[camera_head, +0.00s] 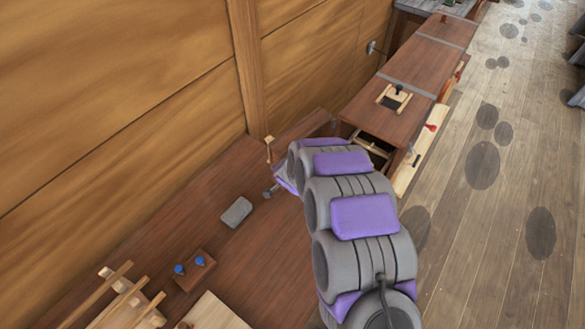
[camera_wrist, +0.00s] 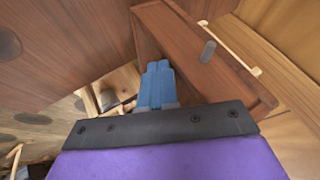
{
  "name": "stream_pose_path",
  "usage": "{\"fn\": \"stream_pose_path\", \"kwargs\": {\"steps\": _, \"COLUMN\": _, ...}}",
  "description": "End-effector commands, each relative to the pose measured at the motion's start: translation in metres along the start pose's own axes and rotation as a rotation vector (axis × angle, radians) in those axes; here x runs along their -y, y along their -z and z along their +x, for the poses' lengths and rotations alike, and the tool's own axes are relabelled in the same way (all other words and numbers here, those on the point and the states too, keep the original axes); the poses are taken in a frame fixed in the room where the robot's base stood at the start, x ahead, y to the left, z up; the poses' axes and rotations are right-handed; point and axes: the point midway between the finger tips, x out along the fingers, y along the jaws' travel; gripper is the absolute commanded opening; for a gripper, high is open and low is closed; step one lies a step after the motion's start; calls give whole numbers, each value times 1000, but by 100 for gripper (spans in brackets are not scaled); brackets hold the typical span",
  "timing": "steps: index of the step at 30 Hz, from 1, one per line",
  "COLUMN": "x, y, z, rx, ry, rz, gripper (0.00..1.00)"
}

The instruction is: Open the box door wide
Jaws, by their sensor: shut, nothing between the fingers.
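The brown box (camera_head: 392,118) runs along the bench, and its near end is open, showing light wooden pieces inside. The box door (camera_head: 312,124) stands ajar, swung out to the left of the opening. In the wrist view the door (camera_wrist: 185,38) is a brown panel with a short grey handle (camera_wrist: 208,50). My gripper (camera_wrist: 158,66) has blue fingers, shut together and empty, close beside the door; whether they touch it I cannot tell. In the head view my arm hides the fingertips and the door's lower part.
A plank wall (camera_head: 120,90) rises on the left. A grey block (camera_head: 236,212), a small block with blue knobs (camera_head: 194,268) and a light wooden rack (camera_head: 122,300) lie on the near bench. The plank floor (camera_head: 480,240) at right is largely open.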

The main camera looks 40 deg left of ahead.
Motion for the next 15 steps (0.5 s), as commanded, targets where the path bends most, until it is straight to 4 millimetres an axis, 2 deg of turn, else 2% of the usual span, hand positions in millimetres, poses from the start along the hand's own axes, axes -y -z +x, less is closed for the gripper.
{"fn": "stream_pose_path", "kwargs": {"steps": 15, "x": 19, "y": 1, "z": 6, "rx": -32, "ry": -33, "rz": 62, "gripper": 0}}
